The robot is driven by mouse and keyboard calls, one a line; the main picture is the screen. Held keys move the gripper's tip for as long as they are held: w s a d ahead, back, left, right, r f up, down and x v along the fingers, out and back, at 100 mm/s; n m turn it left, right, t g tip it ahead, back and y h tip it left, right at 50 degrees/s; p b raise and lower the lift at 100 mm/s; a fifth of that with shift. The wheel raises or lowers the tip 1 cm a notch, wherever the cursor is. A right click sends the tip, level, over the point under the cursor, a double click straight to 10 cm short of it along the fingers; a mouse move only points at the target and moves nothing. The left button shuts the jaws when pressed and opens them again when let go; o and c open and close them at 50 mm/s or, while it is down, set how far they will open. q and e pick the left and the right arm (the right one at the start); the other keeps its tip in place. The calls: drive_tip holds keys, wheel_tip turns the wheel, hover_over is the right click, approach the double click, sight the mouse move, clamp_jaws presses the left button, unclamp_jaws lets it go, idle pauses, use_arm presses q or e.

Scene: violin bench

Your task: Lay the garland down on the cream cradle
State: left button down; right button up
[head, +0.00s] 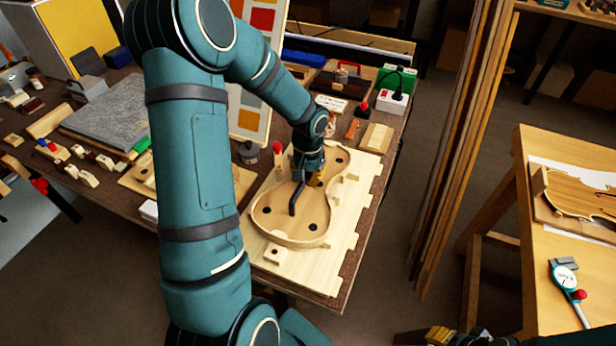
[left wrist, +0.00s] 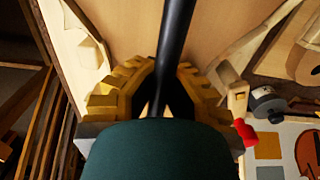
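The garland (head: 318,236), a pale violin-shaped rim around a tan inside with dark round holes, is over the cream cradle (head: 335,272), a light board with small blocks along its edges. I cannot tell whether it rests on the board or hangs slightly above it. My left gripper (head: 308,184) is over the garland's middle. In the left wrist view my gripper's yellow fingers (left wrist: 158,92) are closed around a black bar (left wrist: 176,35), which looks like the garland's handle. Curved ribs show on both sides there.
A red-topped tool (head: 277,160) stands at the cradle's left edge. A white charger (head: 392,101) and a wooden block (head: 377,137) lie behind. Wooden posts (head: 462,150) stand right of the bench. A second table holds a violin plate (head: 580,196) and a dial gauge (head: 566,278).

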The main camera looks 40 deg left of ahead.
use_arm(q)
drive_tip(key=c, duration=1.1)
unclamp_jaws()
drive_tip(key=shift+o, duration=0.2)
wheel_tip(320, 180, up, 12)
drive_tip(key=shift+r, duration=0.1)
